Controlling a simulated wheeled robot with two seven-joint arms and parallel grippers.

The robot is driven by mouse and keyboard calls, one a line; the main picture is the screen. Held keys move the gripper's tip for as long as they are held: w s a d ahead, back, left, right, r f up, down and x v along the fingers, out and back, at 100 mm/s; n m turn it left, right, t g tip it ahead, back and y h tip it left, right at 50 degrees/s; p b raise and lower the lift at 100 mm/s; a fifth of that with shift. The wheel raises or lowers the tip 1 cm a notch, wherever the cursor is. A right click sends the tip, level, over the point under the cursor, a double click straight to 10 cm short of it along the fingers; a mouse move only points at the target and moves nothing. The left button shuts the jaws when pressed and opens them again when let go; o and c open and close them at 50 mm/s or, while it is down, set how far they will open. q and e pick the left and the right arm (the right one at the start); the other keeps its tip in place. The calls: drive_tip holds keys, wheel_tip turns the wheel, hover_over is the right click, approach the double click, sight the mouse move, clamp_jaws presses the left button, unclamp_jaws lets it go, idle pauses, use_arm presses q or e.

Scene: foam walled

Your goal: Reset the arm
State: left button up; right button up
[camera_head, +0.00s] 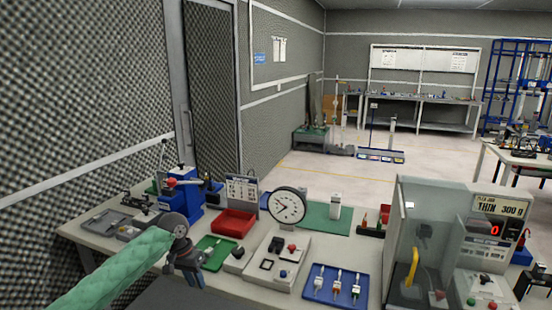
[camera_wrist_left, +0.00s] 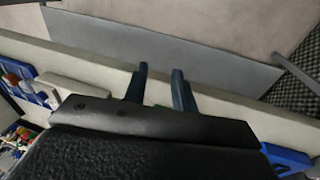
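My left arm, in a green sleeve, comes in from the left in the head view. Its dark left gripper (camera_head: 192,278) hangs over the front left part of the table (camera_head: 232,290), beside the green tray. In the left wrist view the two dark fingers (camera_wrist_left: 158,80) stand apart with nothing between them, so it is open and empty. The pale table edge (camera_wrist_left: 215,108) runs behind the fingers there. My right gripper is in neither view.
A green tray (camera_head: 222,246), a red bin (camera_head: 233,222), a round dial gauge (camera_head: 287,206) and a blue tray (camera_head: 337,288) crowd the table. A blue press (camera_head: 183,195) stands behind the gripper. A clear-walled machine (camera_head: 428,240) stands at right. Open floor (camera_head: 340,177) lies beyond.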

use_arm(q)
drive_tip(key=s+d+f+t, duration=0.1)
drive_tip(key=s+d+f, duration=0.3)
drive_tip(key=f, duration=0.6)
drive_tip(key=s+d+f, duration=0.2)
drive_tip(key=s+f, duration=0.5)
drive_tip(key=f, duration=0.2)
drive_tip(key=s+d+f+t, duration=0.1)
drive_tip(key=s+d+f, duration=0.35)
drive_tip(key=f, duration=0.55)
drive_tip(key=s+a+f, duration=0.1)
drive_tip(key=s+f, duration=0.4)
drive_tip(key=s, duration=0.5)
drive_tip(key=s+f+n+y, duration=0.1)
drive_tip(key=s+f, duration=0.5)
drive_tip(key=s, duration=0.4)
drive_tip(key=s+a+f+n, duration=0.1)
drive_tip(key=s+f, duration=0.5)
drive_tip(key=s, duration=0.4)
drive_tip(key=shift+a+f+y, duration=0.25)
drive_tip(key=shift+a+y, duration=0.05)
drive_tip(key=shift+y, duration=0.1)
